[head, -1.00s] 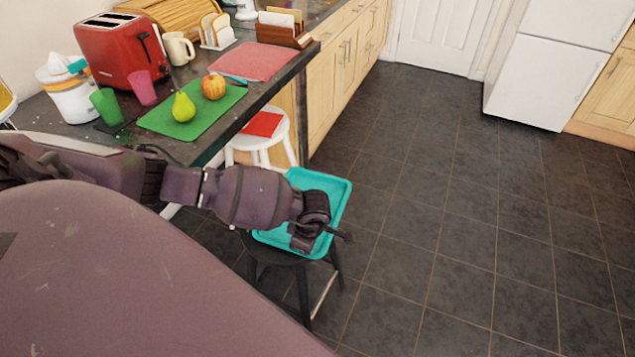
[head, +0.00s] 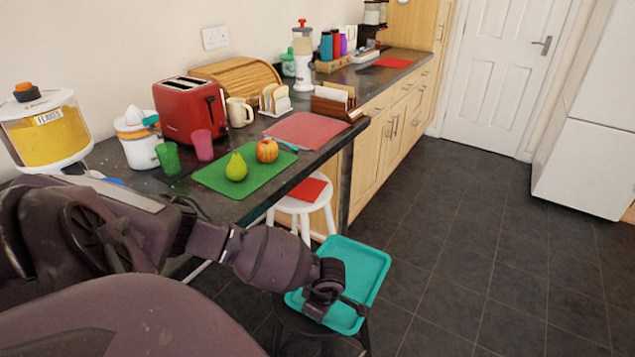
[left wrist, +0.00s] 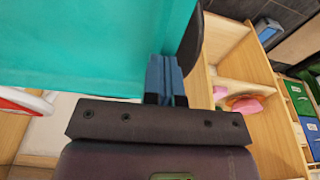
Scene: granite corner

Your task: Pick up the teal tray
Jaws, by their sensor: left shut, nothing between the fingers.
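The teal tray (head: 368,264) rests on a dark stool (head: 310,325) beside the counter's end. My left arm reaches over it from the left, and my left gripper (head: 352,303) is over the tray's near part, covering some of it. In the left wrist view the tray (left wrist: 80,45) fills the upper left. The blue fingers (left wrist: 166,75) of my left gripper are shut together with nothing between them, overlapping the tray's edge in the picture. I cannot tell whether they touch it. My right gripper is in no view.
A white stool (head: 290,205) with a red item on its seat stands under the counter. The counter (head: 340,140) holds a red toaster (head: 190,110), a green board (head: 215,178) with a pear and an apple, and cups. Tiled floor (head: 455,255) is open to the right.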

